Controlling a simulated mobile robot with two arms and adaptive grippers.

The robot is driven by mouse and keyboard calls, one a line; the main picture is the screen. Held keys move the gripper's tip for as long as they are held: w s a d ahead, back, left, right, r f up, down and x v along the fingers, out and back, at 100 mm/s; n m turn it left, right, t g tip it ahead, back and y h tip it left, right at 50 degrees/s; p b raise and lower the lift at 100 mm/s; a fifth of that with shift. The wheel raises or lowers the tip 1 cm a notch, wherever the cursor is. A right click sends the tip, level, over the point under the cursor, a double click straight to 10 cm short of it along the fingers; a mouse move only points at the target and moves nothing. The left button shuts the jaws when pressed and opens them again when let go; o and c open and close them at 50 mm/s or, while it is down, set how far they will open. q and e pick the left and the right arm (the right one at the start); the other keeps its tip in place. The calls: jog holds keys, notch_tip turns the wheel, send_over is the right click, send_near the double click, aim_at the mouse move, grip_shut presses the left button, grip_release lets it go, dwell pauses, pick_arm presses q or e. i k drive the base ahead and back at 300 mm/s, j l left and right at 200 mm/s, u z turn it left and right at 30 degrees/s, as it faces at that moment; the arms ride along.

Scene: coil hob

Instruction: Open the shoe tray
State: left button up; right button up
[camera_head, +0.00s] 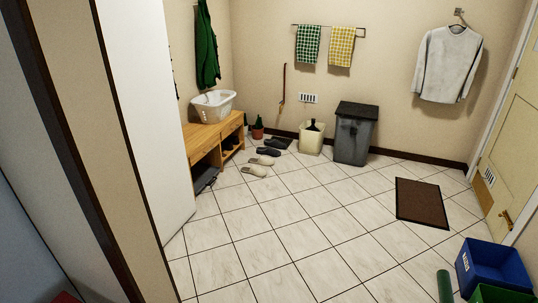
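A wooden shoe bench (208,131) stands against the left wall, partly hidden at its near end by a white panel (149,110). It has drawer fronts under its top and open compartments below. A dark grey, low tray-like thing (206,180) shows in the near lower compartment; I cannot tell whether it is the shoe tray or how far out it sits. Dark shoes seem to lie in the far compartment. Neither of my grippers is in view.
A white basket (213,105) stands on the bench. Several slippers (254,170) lie on the tiles before it. A grey bin (355,134), a brown mat (421,203) and a blue crate (493,264) stand or lie farther right. The middle floor is clear.

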aim_at(202, 173)
jog(key=i, duration=3.25)
